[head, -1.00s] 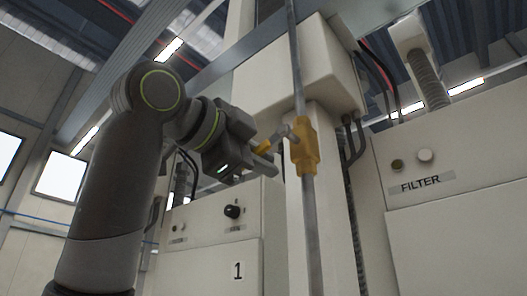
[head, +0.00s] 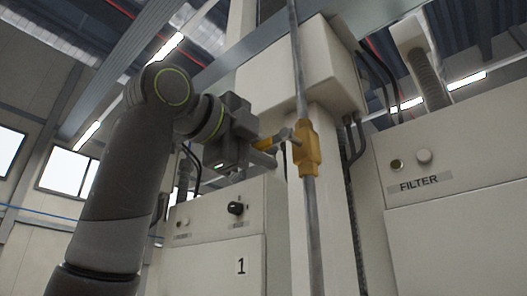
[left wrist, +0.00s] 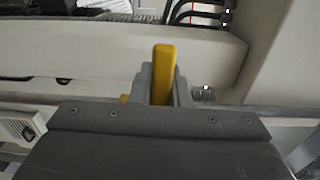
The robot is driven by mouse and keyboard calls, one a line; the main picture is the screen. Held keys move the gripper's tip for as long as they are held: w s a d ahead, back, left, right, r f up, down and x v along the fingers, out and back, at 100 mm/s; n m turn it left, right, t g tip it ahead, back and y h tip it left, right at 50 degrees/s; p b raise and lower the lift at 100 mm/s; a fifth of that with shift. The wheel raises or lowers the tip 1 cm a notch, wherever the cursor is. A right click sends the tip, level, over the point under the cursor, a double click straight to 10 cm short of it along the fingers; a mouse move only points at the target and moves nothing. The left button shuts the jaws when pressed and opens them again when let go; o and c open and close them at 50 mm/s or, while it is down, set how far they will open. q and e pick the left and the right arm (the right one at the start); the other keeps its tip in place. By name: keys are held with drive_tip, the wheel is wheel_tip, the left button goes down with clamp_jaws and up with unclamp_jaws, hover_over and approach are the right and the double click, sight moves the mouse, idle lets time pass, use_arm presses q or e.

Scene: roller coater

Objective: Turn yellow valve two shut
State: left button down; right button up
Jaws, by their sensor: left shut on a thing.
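The yellow valve (head: 307,150) sits on a thin vertical grey pipe right of centre in the head view. Its yellow handle (head: 264,144) sticks out to the left of the valve body. My left gripper (head: 272,149) reaches in from the left and is shut on the yellow handle. In the left wrist view the yellow handle (left wrist: 163,72) stands between the two grey fingers, its end showing past them. The gripper partly hides the handle in the head view. No number shows on the valve. My right gripper is not in view.
The grey pipe (head: 315,235) runs in front of a pale column and box (head: 295,75). A cabinet marked 1 (head: 215,265) stands below my left gripper. A cabinet labelled FILTER (head: 455,190) stands on the right. Dark cables hang beside the column.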

use_arm(q)
drive_tip(key=c, duration=1.4)
unclamp_jaws()
drive_tip(key=shift+s, duration=0.1)
drive_tip(key=b+v, duration=0.7)
drive_tip(key=v, duration=1)
drive_tip(key=shift+s+a+r, duration=0.1)
